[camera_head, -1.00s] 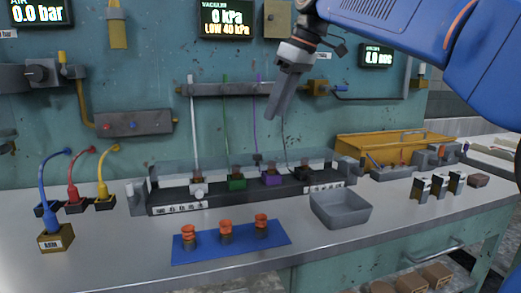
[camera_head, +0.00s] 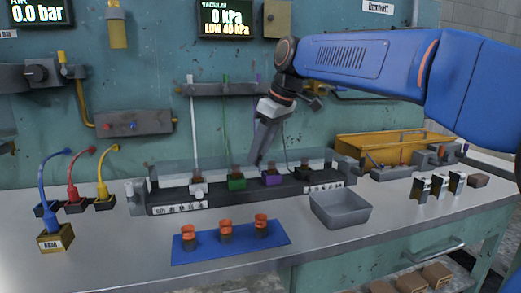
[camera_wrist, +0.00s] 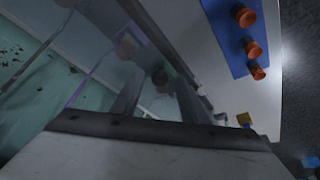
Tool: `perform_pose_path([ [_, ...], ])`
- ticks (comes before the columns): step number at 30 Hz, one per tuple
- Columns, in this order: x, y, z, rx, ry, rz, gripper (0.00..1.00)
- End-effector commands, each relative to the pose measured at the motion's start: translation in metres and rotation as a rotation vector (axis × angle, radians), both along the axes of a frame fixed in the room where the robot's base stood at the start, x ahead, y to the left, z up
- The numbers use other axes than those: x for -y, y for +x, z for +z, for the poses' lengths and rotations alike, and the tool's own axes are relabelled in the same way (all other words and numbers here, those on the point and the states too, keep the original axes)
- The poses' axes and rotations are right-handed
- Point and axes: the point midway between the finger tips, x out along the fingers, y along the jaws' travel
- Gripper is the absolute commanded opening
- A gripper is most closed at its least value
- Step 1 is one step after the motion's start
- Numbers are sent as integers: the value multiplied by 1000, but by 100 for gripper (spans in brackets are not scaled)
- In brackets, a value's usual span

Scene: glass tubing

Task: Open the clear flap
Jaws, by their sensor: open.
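The clear flap (camera_head: 170,174) is a long see-through panel over the black manifold (camera_head: 215,193) at the back of the bench. It looks closed. My gripper (camera_head: 257,161) points down at its right half, just above or at the panel; whether it touches, I cannot tell. In the wrist view my two dark fingers (camera_wrist: 157,92) stand apart with nothing held between them. A see-through panel also crosses the wrist view close to the fingers. Behind it, white, green and purple connectors with thin tubes show in the head view.
A blue mat (camera_head: 232,241) with three orange-topped parts lies in front. A grey tray (camera_head: 340,209) stands right of it. Three coloured-cable plugs are at left, small clips and a yellow case (camera_head: 375,147) at right. A tube rail runs along the wall behind.

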Motion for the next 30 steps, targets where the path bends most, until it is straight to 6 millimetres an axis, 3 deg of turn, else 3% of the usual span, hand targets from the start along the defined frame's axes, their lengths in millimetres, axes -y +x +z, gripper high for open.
perform_pose_path([
  [6, 0, 0, 0, 0, 0, 0, 38],
  [11, 0, 0, 0, 0, 0, 0, 0],
  [21, 0, 2, 3, 0, 0, 0, 0],
  [30, -4, 15, 22, 3, 1, -2, 0],
])
